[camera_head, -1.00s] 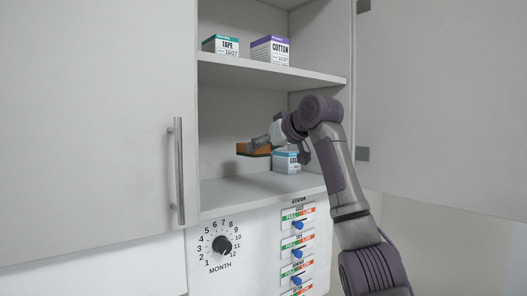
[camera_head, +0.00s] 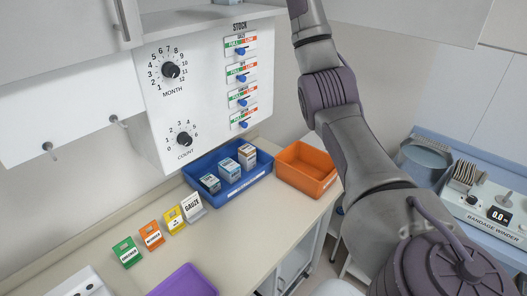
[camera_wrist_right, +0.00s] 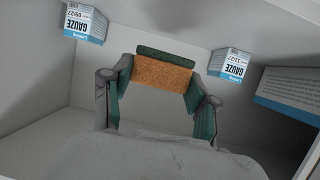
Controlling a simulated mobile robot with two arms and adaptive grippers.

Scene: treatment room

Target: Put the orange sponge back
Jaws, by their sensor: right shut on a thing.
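The orange sponge (camera_wrist_right: 162,76) with a dark green layer shows in the right wrist view. It is between the two fingers of my right gripper (camera_wrist_right: 158,84), which is shut on it inside a white cabinet compartment. In the head view my right arm reaches up past the top edge, so its gripper and the sponge are out of that view. My left gripper is in neither view.
Gauze boxes stand left (camera_wrist_right: 86,24) and right (camera_wrist_right: 231,64) of the sponge; another box (camera_wrist_right: 288,95) is at far right. Below the cabinet are a blue bin (camera_head: 262,175) with small boxes, an orange bin (camera_head: 308,168), coloured cards and a purple tray (camera_head: 184,281).

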